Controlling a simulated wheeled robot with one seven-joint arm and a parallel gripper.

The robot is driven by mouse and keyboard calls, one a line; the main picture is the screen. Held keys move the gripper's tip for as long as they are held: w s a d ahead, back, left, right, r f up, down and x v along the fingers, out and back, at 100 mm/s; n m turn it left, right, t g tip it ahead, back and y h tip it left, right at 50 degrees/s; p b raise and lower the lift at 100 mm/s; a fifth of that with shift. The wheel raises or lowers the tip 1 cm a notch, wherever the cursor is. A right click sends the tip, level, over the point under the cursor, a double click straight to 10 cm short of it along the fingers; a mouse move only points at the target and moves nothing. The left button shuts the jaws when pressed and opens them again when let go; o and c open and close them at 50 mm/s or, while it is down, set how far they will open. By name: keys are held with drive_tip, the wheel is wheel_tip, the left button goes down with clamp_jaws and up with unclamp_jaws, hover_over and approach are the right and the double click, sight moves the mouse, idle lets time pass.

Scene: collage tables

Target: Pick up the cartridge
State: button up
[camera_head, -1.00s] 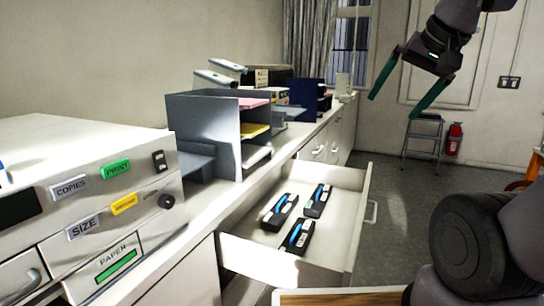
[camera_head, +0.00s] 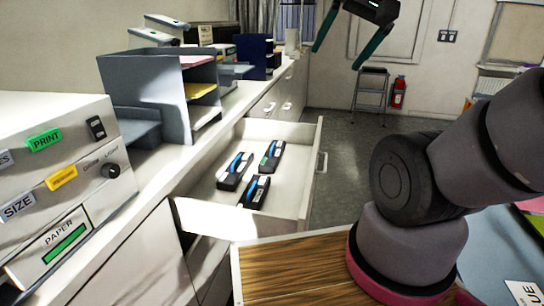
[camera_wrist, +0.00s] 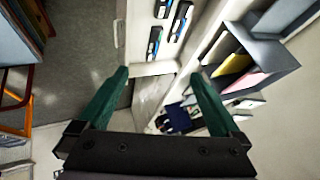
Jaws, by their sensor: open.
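Three black cartridges with blue and white labels lie in an open white drawer (camera_head: 200,213) in the head view. One cartridge (camera_head: 234,172) is at the left, one (camera_head: 271,156) at the far right and one (camera_head: 255,192) nearest. In the wrist view, cartridges (camera_wrist: 154,42) (camera_wrist: 181,21) show near the top, beyond my fingertips. My gripper (camera_head: 350,45) is open and empty at the top of the head view, high and well apart from the drawer. Its two green fingers (camera_wrist: 158,82) are spread in the wrist view.
A printer-like machine (camera_head: 72,182) with labelled buttons stands at the left. A grey paper tray stack (camera_head: 160,75) stands on the counter beside the drawer. A stepladder (camera_head: 371,92) and a fire extinguisher (camera_head: 398,92) are at the back wall.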

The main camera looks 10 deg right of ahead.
drive_tip(key=g+h, duration=0.3)
drive_tip(key=h, duration=0.1)
hover_over(273, 147)
drive_tip(key=s+a, duration=0.1)
drive_tip(key=s, duration=0.2)
drive_tip(key=shift+m, duration=0.3)
wheel_tip(273, 147, down, 37)
drive_tip(key=shift+w+r, duration=0.1)
drive_tip(key=x, duration=0.5)
drive_tip(key=shift+a+f, duration=0.1)
drive_tip(key=shift+f, duration=0.2)
drive_tip(key=x, duration=0.5)
drive_tip(key=shift+a+f, duration=0.15)
drive_tip(key=shift+f, duration=0.2)
